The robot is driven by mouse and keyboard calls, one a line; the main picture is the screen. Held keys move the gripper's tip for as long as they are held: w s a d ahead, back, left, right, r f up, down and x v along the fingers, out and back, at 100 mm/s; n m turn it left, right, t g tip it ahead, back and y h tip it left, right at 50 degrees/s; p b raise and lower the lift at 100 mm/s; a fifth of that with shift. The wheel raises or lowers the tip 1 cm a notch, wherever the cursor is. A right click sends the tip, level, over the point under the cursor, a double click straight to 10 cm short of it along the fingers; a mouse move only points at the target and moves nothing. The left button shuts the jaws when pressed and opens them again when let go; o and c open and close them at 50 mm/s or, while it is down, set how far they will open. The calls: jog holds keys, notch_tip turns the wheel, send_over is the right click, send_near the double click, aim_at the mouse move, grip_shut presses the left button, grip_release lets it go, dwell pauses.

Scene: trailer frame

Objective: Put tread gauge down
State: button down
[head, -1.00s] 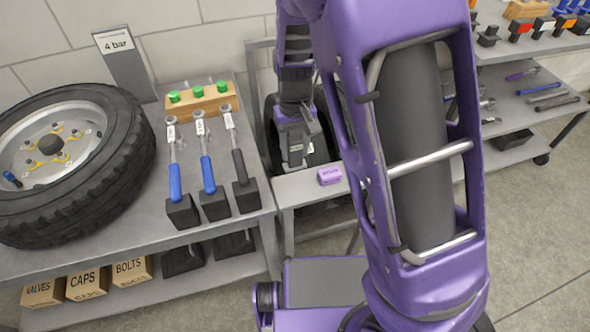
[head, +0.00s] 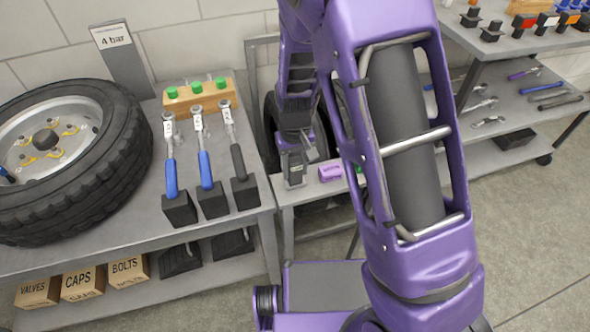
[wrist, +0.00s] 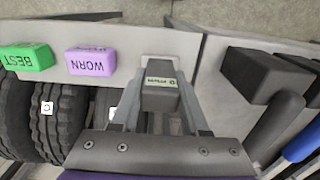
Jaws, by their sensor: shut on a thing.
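The tread gauge (wrist: 160,98) is a dark grey block with a small pale label. My gripper (wrist: 162,112) is shut on it, with a finger on each side, in the wrist view. In the head view my gripper (head: 294,168) hangs at the left end of a narrow grey ledge (head: 312,190), left of a purple block. Whether the gauge touches the ledge I cannot tell.
A purple block marked WORN (wrist: 92,62) and a green block marked BEST (wrist: 27,60) stand on the ledge. Tyres (wrist: 62,120) stand below it. On the left bench, wrenches (head: 205,170) sit in black holders beside a large wheel (head: 105,165).

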jog(key=shift+f, duration=0.1)
jog(key=shift+f, duration=0.15)
jog(key=shift+c, duration=2)
grip_release()
notch_tip(320, 180, up, 12)
jog(key=shift+r+p, duration=0.15)
jog(key=shift+p, duration=1.05)
